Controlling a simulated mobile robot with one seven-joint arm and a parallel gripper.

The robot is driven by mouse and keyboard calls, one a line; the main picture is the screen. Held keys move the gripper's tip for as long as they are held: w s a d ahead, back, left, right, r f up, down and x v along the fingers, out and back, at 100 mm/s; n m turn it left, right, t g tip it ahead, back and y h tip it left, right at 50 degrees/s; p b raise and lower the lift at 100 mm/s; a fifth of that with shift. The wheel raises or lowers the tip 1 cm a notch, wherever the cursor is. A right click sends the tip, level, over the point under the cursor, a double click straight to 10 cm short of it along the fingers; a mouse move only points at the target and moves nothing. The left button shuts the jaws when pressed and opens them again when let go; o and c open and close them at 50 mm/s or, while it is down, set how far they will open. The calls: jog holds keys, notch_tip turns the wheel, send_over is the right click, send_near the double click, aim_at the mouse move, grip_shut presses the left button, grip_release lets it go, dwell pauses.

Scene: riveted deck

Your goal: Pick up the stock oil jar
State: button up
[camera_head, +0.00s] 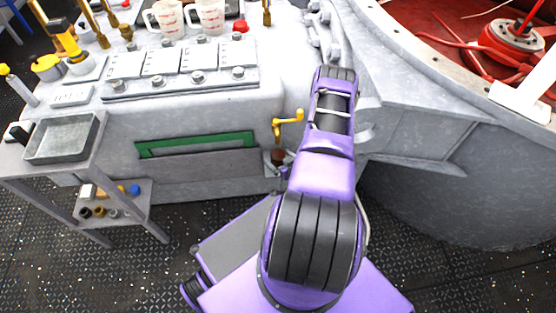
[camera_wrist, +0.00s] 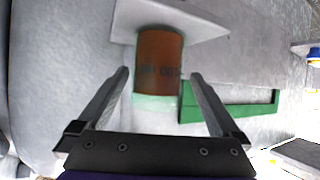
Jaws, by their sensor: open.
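The stock oil jar, an orange-brown cylinder (camera_wrist: 158,58) with dark lettering, is in the upper middle of the wrist view. Its end nearer my gripper is pale green-white. Its other end meets a pale grey ledge (camera_wrist: 205,22). My gripper (camera_wrist: 161,73) is open, with one finger to each side of the jar in the picture. No finger visibly touches it, and the depth between them is hard to judge. In the head view my arm hides the gripper; a small dark brown shape (camera_head: 278,157) beside the arm may be the jar.
A green-framed slot (camera_wrist: 232,111) is right of the jar in the wrist view. In the head view, a yellow crank (camera_head: 289,122) stands close to my arm. A grey side table (camera_head: 62,138) is at left, and a curved grey hull (camera_head: 450,190) at right.

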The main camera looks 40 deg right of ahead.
aim_at(275, 153)
jog(key=b+x, duration=0.1)
jog(key=x, duration=0.3)
jog(key=shift+w+d+f, duration=0.15)
jog(key=shift+w+f, duration=0.05)
jog(key=shift+w, duration=0.05)
grip_shut()
jog(key=shift+r, duration=0.45)
dwell(0.4)
